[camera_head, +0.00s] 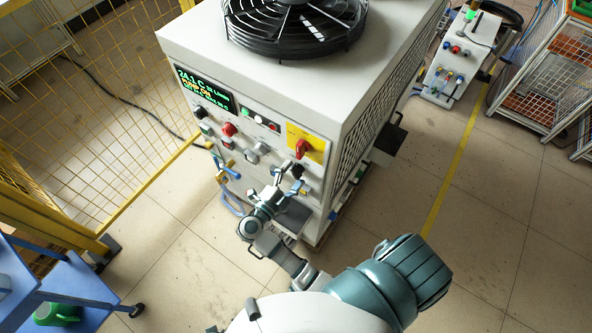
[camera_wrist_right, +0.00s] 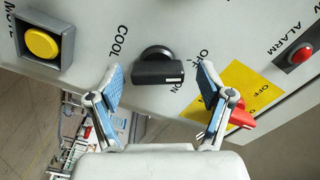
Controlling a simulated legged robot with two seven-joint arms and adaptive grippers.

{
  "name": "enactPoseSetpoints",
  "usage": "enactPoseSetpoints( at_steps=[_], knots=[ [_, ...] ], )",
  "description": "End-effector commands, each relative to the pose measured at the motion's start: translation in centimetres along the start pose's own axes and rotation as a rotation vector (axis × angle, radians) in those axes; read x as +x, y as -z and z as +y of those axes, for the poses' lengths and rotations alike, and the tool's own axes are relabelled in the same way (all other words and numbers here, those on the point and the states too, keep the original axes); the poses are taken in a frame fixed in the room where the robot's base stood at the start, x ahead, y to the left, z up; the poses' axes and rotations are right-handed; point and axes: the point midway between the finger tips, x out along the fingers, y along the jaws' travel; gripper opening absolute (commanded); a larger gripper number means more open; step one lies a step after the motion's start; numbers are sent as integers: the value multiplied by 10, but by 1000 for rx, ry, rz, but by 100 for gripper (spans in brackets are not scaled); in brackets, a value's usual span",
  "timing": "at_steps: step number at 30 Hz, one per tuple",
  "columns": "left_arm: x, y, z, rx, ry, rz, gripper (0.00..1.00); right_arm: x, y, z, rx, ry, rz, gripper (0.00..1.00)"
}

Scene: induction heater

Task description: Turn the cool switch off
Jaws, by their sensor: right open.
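The cool switch (camera_wrist_right: 158,72) is a black rotary knob on the grey panel, beside the word COOL in the right wrist view. Its handle lies nearly level in that view, with a white mark at its right end near the OFF and ON lettering. My right gripper (camera_wrist_right: 161,76) is open, with one blue-padded finger on each side of the knob and a gap visible on both sides. In the head view my right gripper (camera_head: 286,174) is at the lower front of the machine (camera_head: 265,90) and partly covers the controls there. My left gripper is out of view.
A red rotary switch on a yellow plate (camera_head: 307,141) sits close by, and the right finger is near it in the wrist view. A yellow button (camera_wrist_right: 42,43) and a red alarm lamp (camera_wrist_right: 300,55) flank the knob. Yellow fencing (camera_head: 110,110) stands left.

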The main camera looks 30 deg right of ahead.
Motion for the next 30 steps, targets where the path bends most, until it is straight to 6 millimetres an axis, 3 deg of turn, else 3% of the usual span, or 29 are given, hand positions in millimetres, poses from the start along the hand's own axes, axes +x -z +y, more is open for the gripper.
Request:
enactPoseSetpoints(
  at_steps=[3, 4, 9, 11, 23, 30],
  knots=[
    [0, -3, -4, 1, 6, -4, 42, 5, 1, 2, 1, -3, -1, 79],
    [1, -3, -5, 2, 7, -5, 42, 6, 1, 3, 2, -4, -1, 74],
    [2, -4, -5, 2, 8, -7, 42, 10, 2, 5, 4, -8, -3, 32],
    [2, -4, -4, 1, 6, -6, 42, 11, 2, 5, 5, -9, -3, 19],
    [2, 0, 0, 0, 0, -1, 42, 9, 2, 5, 12, -9, 2, 19],
    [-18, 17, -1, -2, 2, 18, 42, 6, 0, 9, 249, -13, 0, 19]
  ],
)
